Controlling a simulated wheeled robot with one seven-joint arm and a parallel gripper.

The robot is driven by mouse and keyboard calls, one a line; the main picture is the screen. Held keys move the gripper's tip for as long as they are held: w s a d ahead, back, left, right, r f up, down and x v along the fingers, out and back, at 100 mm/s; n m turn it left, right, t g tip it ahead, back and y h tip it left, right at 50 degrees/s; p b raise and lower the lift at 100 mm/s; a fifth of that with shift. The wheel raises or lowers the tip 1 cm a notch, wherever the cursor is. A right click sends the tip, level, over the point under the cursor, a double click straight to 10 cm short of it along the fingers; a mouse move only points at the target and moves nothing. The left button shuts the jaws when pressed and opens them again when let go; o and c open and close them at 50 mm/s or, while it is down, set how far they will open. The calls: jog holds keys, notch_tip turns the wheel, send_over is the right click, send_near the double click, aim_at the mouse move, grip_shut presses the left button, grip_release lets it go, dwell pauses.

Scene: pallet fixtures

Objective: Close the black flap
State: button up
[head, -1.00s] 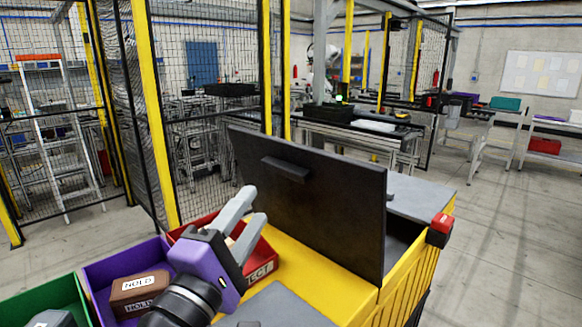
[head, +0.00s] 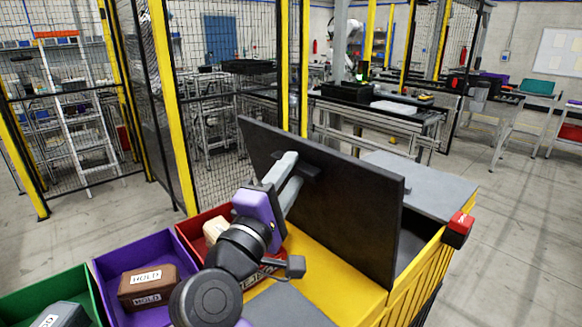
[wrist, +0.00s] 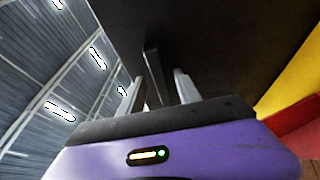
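The black flap (head: 340,205) stands raised and nearly upright on the yellow cabinet (head: 325,270), with its handle side facing me. Its dark handle (head: 311,172) juts out near the top and is partly hidden behind my gripper. My gripper (head: 290,170) is purple with grey fingers and reaches up to the handle. In the wrist view, the fingers of my gripper (wrist: 158,90) are spread apart, with the handle (wrist: 154,72) showing in the gap between them. I see a gap on either side of the handle; the exact contact is unclear.
A red bin (head: 192,232), a purple bin (head: 103,270) and a green bin (head: 88,283) stand at the lower left. A brown HOLD box (head: 150,286) lies in the purple bin. A red-topped box (head: 460,224) sits at the cabinet's right corner. Mesh fencing stands behind.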

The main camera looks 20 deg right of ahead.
jog(key=shift+w+d, duration=0.1)
jog(key=shift+d, duration=0.05)
jog(key=shift+c, duration=0.2)
grip_shut()
dwell(1.2)
